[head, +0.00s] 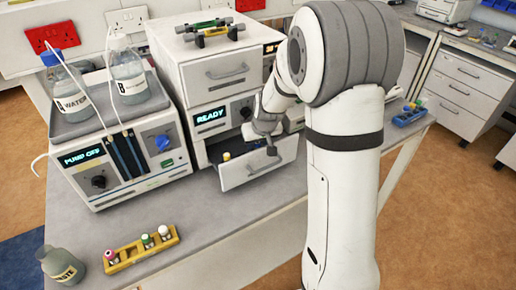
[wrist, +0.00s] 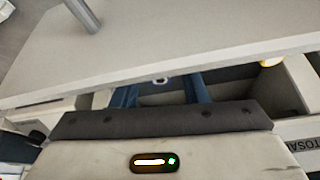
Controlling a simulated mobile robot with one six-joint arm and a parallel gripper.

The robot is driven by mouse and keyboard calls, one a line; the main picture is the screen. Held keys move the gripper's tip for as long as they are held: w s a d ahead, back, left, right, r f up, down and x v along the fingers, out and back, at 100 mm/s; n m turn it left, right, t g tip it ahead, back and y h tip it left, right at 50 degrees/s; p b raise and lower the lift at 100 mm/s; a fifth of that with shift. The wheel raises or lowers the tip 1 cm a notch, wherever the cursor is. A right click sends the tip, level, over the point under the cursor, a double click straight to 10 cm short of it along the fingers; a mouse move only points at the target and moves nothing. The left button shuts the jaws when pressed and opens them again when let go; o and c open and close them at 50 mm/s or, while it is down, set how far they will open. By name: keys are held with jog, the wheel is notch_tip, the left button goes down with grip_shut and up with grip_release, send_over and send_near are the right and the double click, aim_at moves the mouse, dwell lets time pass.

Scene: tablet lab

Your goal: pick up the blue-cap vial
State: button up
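I cannot clearly make out a blue-cap vial in either view. A small pale ring with a bluish tint (wrist: 160,80) shows beyond and between my fingertips in the wrist view; I cannot tell if it is a vial. My gripper (head: 271,150) is over the open drawer (head: 262,172) of the instrument with the READY display. In the wrist view my gripper (wrist: 161,92) has its two blue fingers apart, with nothing visibly clamped.
A yellow-cap vial (head: 226,156) stands at the drawer's left; its cap shows in the wrist view (wrist: 272,60). A yellow rack (head: 128,256) with several vials and a waste bottle (head: 62,265) are at front left. A blue rack (head: 409,117) is at right.

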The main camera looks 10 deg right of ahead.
grip_shut()
jog(key=shift+r, duration=0.15)
